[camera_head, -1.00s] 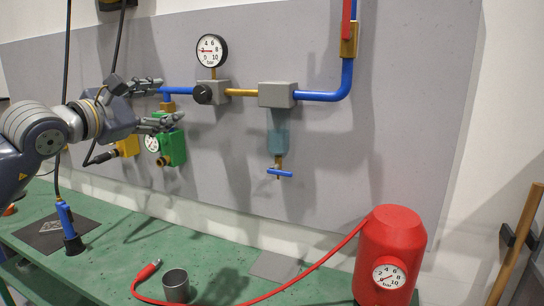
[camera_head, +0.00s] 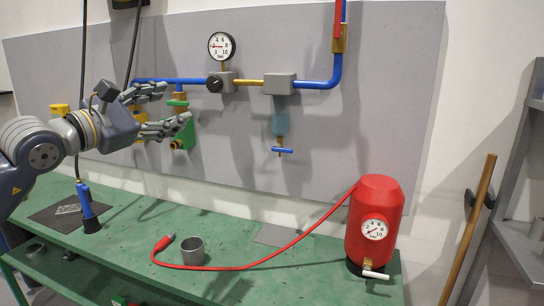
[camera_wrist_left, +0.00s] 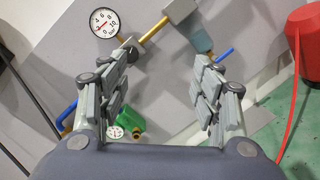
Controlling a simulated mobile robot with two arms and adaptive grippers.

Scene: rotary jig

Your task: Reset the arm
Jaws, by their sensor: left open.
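My left gripper (camera_head: 172,109) is open and empty, held in front of the wall panel at the left of the head view. Its fingers cover part of the green valve block (camera_head: 182,137) and the blue pipe behind. In the left wrist view the two fingers of my left gripper (camera_wrist_left: 160,95) stand wide apart with nothing between them. A pressure gauge (camera_wrist_left: 104,23) and the green block (camera_wrist_left: 131,118) show beyond them. My right gripper is not in view.
A red tank (camera_head: 376,215) with a gauge stands at the bench's right end, its red hose (camera_head: 240,268) lying across the green bench (camera_head: 140,235). A metal cup (camera_head: 192,251) and a blue tool (camera_head: 86,205) stand there. A grey shelf (camera_head: 520,245) is far right.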

